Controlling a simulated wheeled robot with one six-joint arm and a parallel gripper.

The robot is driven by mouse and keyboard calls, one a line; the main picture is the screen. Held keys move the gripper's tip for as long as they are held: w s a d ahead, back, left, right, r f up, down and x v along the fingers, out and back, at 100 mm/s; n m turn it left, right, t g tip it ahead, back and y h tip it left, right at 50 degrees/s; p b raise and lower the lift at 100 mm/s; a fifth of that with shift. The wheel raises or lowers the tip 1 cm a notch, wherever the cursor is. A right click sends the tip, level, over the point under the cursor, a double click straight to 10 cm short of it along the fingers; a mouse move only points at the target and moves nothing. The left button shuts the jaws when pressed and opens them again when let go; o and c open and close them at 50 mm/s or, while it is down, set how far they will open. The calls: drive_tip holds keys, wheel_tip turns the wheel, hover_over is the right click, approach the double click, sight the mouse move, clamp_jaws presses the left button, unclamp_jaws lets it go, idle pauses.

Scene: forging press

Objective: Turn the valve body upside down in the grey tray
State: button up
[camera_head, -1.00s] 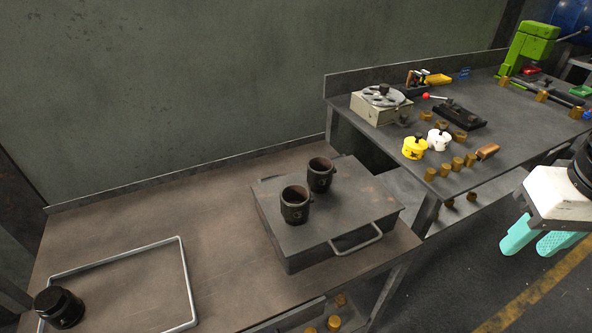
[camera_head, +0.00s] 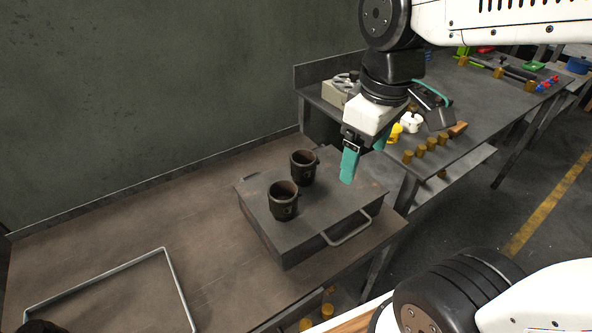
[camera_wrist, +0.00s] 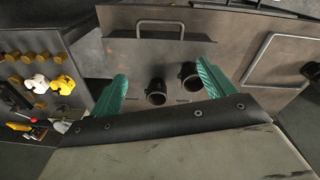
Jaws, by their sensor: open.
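The grey tray, seen as a thin pale rim (camera_head: 177,285) on the left bench, is cut off at the bottom left of the head view; its rim also shows at the right of the wrist view (camera_wrist: 259,58). A black rounded body (camera_head: 40,327), likely the valve body, barely shows at the bottom left edge; a dark piece (camera_wrist: 312,70) shows at the wrist view's right edge. My gripper (camera_head: 364,160) has teal fingers, spread apart and empty. It hangs above the right side of the flat grey box, away from the tray.
Two dark open-topped cups (camera_head: 283,201) (camera_head: 304,167) stand upright on the flat grey box (camera_head: 305,232), which has a front handle (camera_head: 346,228). A second bench (camera_head: 478,95) at the right holds brass pieces and yellow and white parts. The bench between box and tray is clear.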

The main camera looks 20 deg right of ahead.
drive_tip(key=w+a+f+n, duration=0.1)
drive_tip(key=w+f+n, duration=0.2)
drive_tip(key=w+n, duration=0.55)
drive_tip(key=n+g, duration=0.1)
drive_tip(key=n, duration=0.7)
hover_over(303, 168)
drive_tip(key=w+d, duration=0.2)
drive_tip(key=f, duration=0.6)
drive_tip(key=shift+w+a, duration=0.15)
drive_tip(key=shift+a, duration=0.1)
drive_tip(key=shift+w+a+f+n, duration=0.1)
drive_tip(key=shift+w+f+n, duration=0.2)
drive_tip(key=shift+f+n, duration=0.25)
wheel_tip(303, 168, down, 7)
drive_tip(key=shift+f, duration=0.1)
drive_tip(key=c, duration=1.3)
drive_tip(key=shift+c, duration=0.2)
